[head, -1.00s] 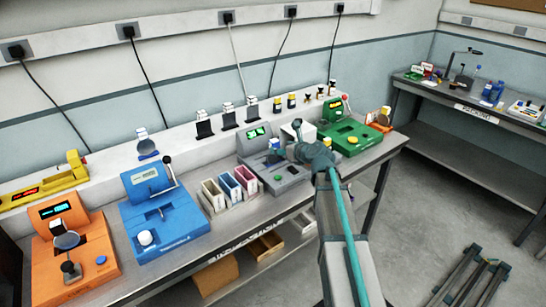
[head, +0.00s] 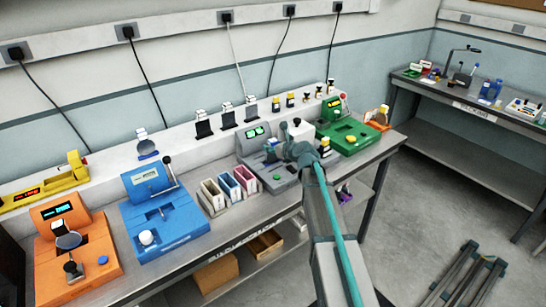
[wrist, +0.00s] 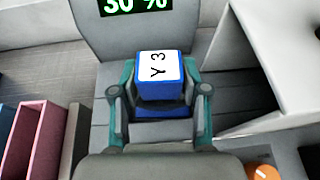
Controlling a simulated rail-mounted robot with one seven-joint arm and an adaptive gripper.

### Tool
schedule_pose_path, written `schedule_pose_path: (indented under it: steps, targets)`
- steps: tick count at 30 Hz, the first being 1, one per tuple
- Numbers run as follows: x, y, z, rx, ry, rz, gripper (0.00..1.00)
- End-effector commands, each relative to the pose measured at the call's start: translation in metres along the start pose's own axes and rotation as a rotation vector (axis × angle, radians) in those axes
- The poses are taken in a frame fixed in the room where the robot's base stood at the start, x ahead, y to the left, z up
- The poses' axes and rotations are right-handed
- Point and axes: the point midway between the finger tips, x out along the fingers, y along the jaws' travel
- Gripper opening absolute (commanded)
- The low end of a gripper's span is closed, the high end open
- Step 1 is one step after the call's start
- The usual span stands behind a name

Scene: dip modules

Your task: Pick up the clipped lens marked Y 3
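The clipped lens marked Y 3 (wrist: 158,66) shows in the wrist view as a blue block with a white top face and black lettering, seen sideways. It stands on the grey instrument (wrist: 105,48), below a green "30 %" display. My gripper (wrist: 158,112) has one teal-and-grey finger on each side of the lens. The fingers are close to its sides; I cannot tell whether both touch it. In the head view my gripper (head: 284,146) is over the grey instrument (head: 283,181), and it hides much of the lens there.
A white block (wrist: 280,50) stands close on the right in the wrist view. Coloured bins (head: 229,187) stand left of the grey instrument, and a green instrument (head: 352,141) stands right. Blue (head: 165,222) and orange (head: 83,264) instruments are farther left.

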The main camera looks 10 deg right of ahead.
Motion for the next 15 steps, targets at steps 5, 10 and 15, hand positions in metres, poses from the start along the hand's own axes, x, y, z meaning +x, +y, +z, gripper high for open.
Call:
schedule_pose_path:
  steps: [5, 10, 15]
  targets:
    - [-0.0001, 0.0, -0.0004, 0.0, 0.001, 0.0, 0.1]
    - [0.0, 0.0, -0.0007, -0.001, 0.002, 0.0, 0.01]
    - [-0.0002, 0.0001, -0.0006, -0.001, 0.002, 0.001, 0.01]
